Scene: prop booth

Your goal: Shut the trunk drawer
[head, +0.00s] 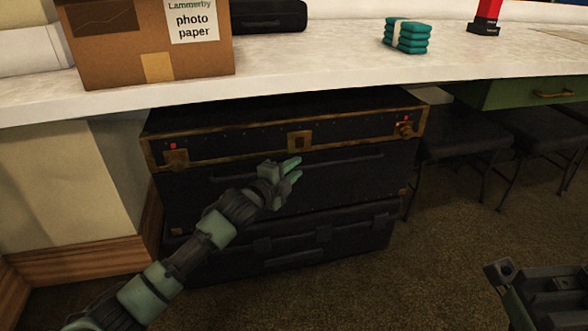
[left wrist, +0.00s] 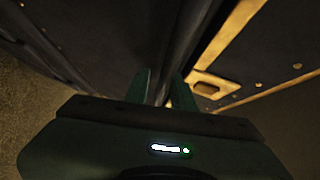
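The black trunk (head: 215,128) with brass edging and clasps stands under the white counter. Its drawer front (head: 345,185), with a long dark bar handle (head: 350,166), lies below the brass-edged upper part. I cannot tell how far out the drawer stands. My left gripper (head: 293,170) is at the drawer front, near the middle of the handle, fingers apart. In the left wrist view the handle bar (left wrist: 189,38) runs toward the gap between the fingers (left wrist: 160,90); contact is unclear. A brass clasp (left wrist: 207,86) shows beside it. My right gripper (head: 510,280) is partly in view at lower right, its fingers unclear.
A dark lower case (head: 290,245) with clasps sits beneath the drawer. Dark stools (head: 462,145) and a green drawer (head: 535,92) are to the right. A photo paper box (head: 150,45) and teal bundle (head: 406,36) rest on the counter (head: 310,65). Carpet in front is open.

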